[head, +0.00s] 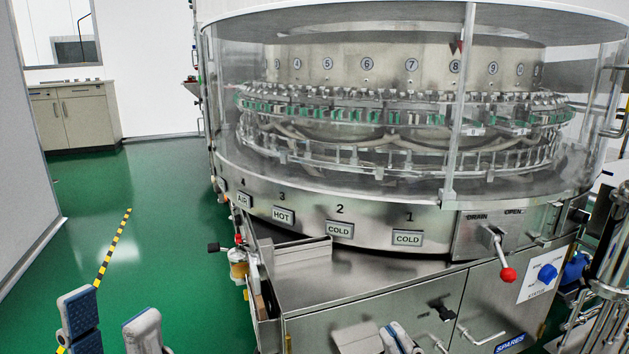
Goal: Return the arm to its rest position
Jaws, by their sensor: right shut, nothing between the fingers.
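My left gripper (112,322) is at the bottom left, over the green floor. Its two padded fingers stand apart with a clear gap and nothing between them. My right gripper (394,337) is at the bottom centre, in front of the cabinet below the washer. Its fingers are close together and empty, and its lower part is cut off by the frame edge. The rotary washer (330,225) fills the upper right, with a clear guard around a ring of bottle holders. Both grippers are apart from the washer's guard.
A steel ledge (350,280) and cabinet handles (482,338) lie near my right gripper. The green floor (165,235) at left is clear.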

